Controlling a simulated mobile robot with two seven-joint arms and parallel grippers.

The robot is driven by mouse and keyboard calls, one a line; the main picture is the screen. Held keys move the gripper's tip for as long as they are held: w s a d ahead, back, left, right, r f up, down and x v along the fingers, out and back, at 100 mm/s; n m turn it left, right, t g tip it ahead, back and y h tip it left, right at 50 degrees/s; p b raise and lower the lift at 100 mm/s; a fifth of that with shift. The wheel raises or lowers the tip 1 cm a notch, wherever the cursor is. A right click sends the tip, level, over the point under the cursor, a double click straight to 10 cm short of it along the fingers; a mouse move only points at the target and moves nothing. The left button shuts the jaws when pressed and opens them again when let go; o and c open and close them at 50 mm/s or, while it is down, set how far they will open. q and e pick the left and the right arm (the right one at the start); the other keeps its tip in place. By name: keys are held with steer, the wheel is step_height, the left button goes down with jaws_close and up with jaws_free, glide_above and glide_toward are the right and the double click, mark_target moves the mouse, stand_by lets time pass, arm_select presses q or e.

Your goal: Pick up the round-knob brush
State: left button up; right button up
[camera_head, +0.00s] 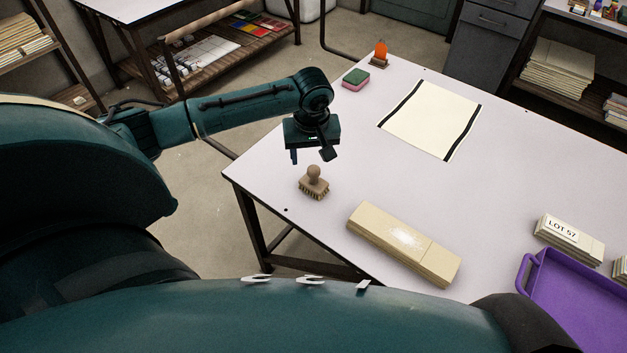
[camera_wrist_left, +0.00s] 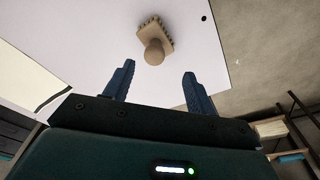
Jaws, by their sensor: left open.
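The round-knob brush (camera_head: 313,183) stands upright on the white table near its left edge, knob up and bristles down. In the left wrist view the brush (camera_wrist_left: 154,48) lies beyond the fingertips, its round knob roughly between their lines. My left gripper (camera_head: 308,156) hangs above the table, a little above and behind the brush, apart from it. Its two blue fingers (camera_wrist_left: 158,72) are spread with nothing between them. My right gripper is not in view.
A LOT 57 stack (camera_head: 568,239) and purple tray (camera_head: 575,306) sit at right.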

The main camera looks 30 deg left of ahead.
mark_target(314, 168)
arm_select(q)
steer(key=f, duration=0.2)
steer(key=w+f, duration=0.1)
steer(key=f, duration=0.4)
steer(key=shift+w+a+f, duration=0.15)
steer(key=shift+w+f, duration=0.2)
steer(key=shift+f, duration=0.05)
steer(key=c, duration=1.1)
step_height(314, 168, up, 10)
steer(key=shift+r, duration=0.1)
steer(key=o, duration=0.4)
steer(key=shift+c, duration=1.4)
